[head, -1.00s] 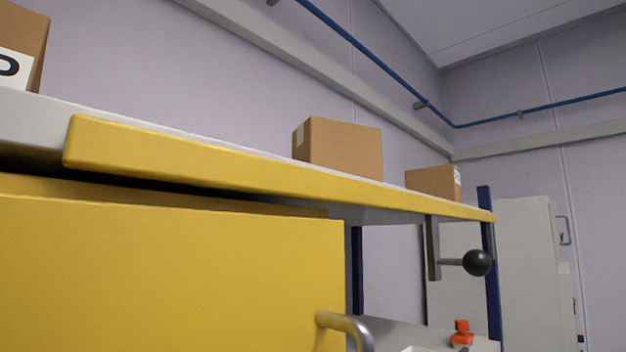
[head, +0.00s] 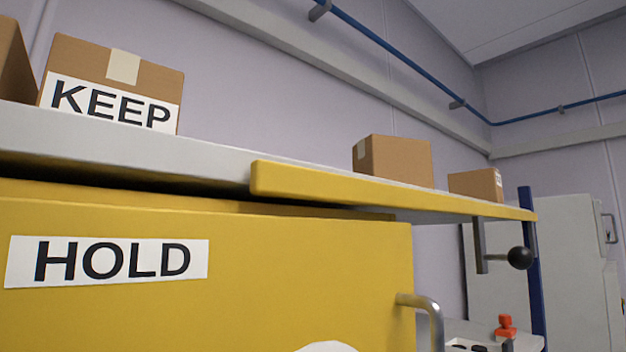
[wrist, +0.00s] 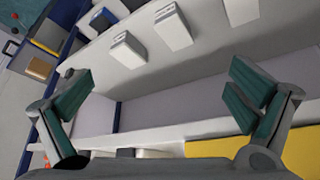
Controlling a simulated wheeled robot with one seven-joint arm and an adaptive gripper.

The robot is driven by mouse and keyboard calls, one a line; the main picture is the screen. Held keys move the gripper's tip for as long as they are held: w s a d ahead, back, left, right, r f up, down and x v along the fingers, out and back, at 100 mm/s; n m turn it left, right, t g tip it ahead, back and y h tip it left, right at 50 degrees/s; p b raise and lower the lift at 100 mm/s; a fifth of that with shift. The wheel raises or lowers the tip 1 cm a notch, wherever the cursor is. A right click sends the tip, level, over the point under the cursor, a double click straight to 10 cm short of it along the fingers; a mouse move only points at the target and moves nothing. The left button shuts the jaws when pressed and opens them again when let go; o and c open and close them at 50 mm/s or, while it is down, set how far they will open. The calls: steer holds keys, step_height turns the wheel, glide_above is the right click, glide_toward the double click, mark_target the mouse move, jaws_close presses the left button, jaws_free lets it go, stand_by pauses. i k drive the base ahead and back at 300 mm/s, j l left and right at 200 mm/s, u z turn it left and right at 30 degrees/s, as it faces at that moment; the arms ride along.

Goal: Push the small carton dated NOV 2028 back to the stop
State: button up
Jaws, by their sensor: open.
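No carton shows a readable NOV 2028 date. In the head view, a plain brown carton (head: 398,162) and a smaller, lower brown carton (head: 474,184) stand on the raised shelf. The smaller one has a white label on its right side, too small to read. A larger carton marked KEEP (head: 108,88) stands further left. My gripper (wrist: 160,84) shows only in the wrist view, its teal-padded fingers wide apart with nothing between them. I cannot match the cartons between the views.
The grey shelf (head: 190,158) has a yellow strip (head: 340,187) along its right front edge. Below is a yellow cabinet marked HOLD (head: 115,261) with a metal handle (head: 428,312). A black knob (head: 520,258) hangs under the shelf's right end.

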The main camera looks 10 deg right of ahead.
mark_target(405, 160)
steer(key=k+j+z, duration=0.15)
steer(key=j+z, duration=0.25)
steer(key=k+j+z, duration=0.2)
steer(key=z, duration=0.2)
steer(key=k+j+z, duration=0.2)
steer(key=z, duration=0.25)
steer(key=k+j, duration=0.05)
steer(key=j, duration=0.05)
